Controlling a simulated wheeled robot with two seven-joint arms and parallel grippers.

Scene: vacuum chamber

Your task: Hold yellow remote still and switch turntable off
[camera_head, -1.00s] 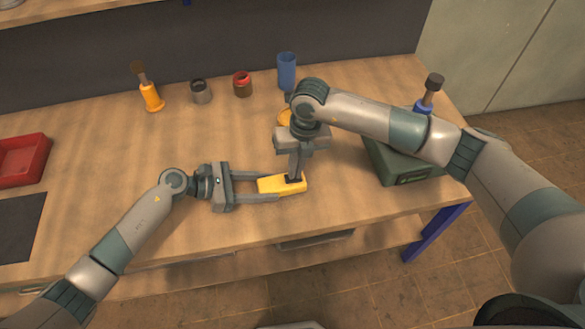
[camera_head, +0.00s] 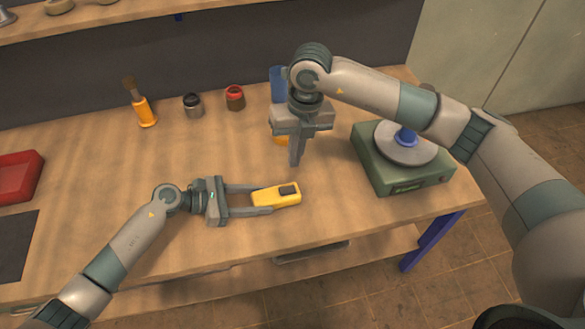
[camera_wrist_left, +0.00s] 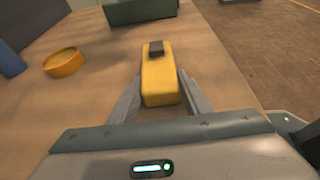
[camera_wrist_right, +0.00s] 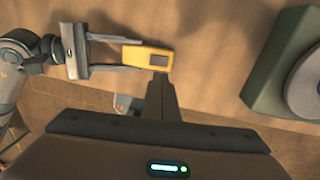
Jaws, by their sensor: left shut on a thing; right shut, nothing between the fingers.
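The yellow remote (camera_head: 268,195) lies on the table, its black switch (camera_head: 289,190) near the end away from my left gripper. My left gripper (camera_head: 262,198) is shut on the remote's sides, as the left wrist view shows (camera_wrist_left: 160,95). My right gripper (camera_head: 295,162) is shut and empty, pointing down above the table behind the remote, apart from it. In the right wrist view its tips (camera_wrist_right: 160,82) appear just beside the switch end. The green turntable (camera_head: 388,178) stands at the right, with a grey disc and a blue-based item on it, partly hidden by my right arm.
A blue cup (camera_head: 278,84), a red-topped jar (camera_head: 235,98), a dark jar (camera_head: 193,105) and an orange-handled brush (camera_head: 146,110) stand at the back. An orange dish (camera_wrist_left: 64,62) is partly hidden behind my right gripper in the head view. A red tray (camera_head: 18,176) is at the left.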

